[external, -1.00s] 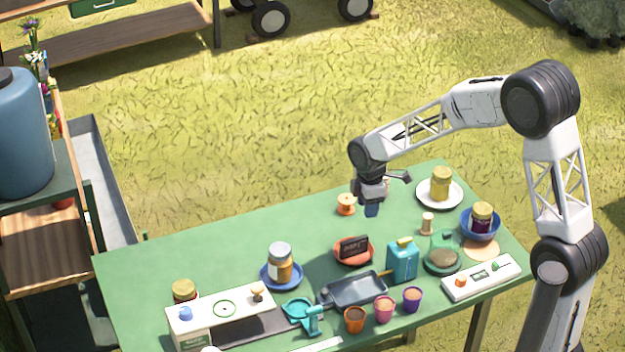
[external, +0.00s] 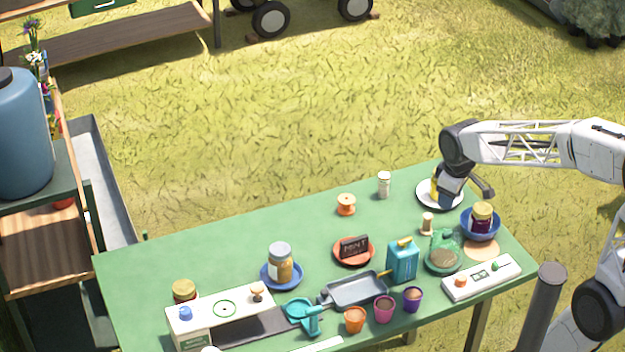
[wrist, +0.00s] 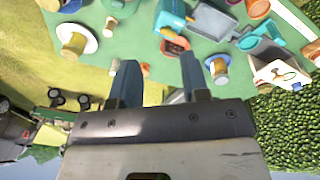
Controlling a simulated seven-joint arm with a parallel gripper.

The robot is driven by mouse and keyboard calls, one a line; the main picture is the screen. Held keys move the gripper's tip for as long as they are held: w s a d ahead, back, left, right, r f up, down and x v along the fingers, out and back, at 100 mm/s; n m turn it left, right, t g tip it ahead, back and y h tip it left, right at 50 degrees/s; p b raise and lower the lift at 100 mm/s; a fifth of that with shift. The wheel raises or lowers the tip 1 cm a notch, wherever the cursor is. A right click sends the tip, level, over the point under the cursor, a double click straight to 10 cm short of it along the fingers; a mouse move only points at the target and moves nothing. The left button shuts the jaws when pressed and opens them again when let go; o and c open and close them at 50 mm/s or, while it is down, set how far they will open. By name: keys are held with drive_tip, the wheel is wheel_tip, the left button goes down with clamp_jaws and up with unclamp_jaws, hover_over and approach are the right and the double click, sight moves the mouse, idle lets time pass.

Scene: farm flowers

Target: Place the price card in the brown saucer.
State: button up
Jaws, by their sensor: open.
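The price card (external: 354,246), a small black sign with pale lettering that seems to read MINT, stands in the reddish-brown saucer (external: 352,263) at the middle of the green table. In the wrist view the saucer (wrist: 167,48) shows beyond the space between my fingers; the card is small there. My gripper (external: 446,203) is at the table's far right, in front of the white plate with the yellow jar, well apart from the card. In the wrist view my gripper (wrist: 158,65) has its two blue fingers spread, with nothing between them.
Near the brown saucer are a teal can (external: 403,262), a grey dustpan-like tray (external: 356,290) and an orange spool (external: 346,205). A blue saucer (external: 270,281) with a jar is to its left. The white plate (external: 424,198) is partly hidden. The back-left tabletop is clear.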

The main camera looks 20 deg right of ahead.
drive_tip(key=s+d+m, duration=0.2)
drive_tip(key=s+m, duration=0.1)
drive_tip(key=s, duration=0.5)
drive_tip(key=s+d+r+m+t, duration=0.1)
drive_tip(key=s+d+m, duration=0.1)
drive_tip(key=s, duration=0.6)
drive_tip(key=shift+d+r+m, duration=0.25)
drive_tip(key=shift+r+m, duration=0.05)
drive_tip(key=shift+m, duration=0.6)
